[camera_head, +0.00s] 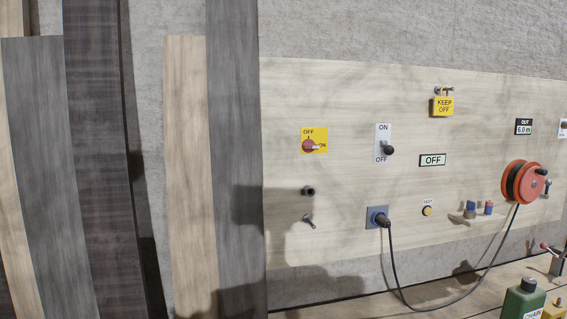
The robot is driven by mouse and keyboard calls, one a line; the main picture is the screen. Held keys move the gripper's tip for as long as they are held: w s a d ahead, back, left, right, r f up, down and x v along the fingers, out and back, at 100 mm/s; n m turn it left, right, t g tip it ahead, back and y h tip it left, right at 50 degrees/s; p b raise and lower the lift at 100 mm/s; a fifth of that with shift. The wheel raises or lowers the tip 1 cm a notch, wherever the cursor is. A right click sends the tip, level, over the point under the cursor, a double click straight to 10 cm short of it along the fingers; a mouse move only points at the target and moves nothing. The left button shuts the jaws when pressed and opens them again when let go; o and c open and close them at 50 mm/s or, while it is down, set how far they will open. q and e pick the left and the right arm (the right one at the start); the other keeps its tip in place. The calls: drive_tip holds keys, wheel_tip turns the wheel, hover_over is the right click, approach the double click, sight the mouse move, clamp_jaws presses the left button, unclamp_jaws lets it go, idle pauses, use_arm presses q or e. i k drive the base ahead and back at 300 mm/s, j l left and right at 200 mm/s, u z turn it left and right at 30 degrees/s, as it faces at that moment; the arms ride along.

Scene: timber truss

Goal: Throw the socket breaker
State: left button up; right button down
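A white plate marked ON at the top and OFF at the bottom (383,130) is mounted on the pale wall board, and it looks like the socket breaker. Its dark round-ended lever (388,149) sits low, near the OFF mark. A small display (432,160) to its right reads OFF. Below the plate is a blue socket (373,222) with a black plug (384,219) in it. A black cable (392,265) hangs from the plug and rises to an orange reel (522,182). Neither of my grippers is in view.
A red rotary switch on a yellow OFF/ON plate (314,141) is to the left. A yellow KEEP OFF tag (443,105) hangs at the upper right. Tall timber boards (236,160) stand at the left. A green CHAIN container (522,298) is at the lower right.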

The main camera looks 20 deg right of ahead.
sight(388, 150)
drive_tip(key=z, duration=1.45)
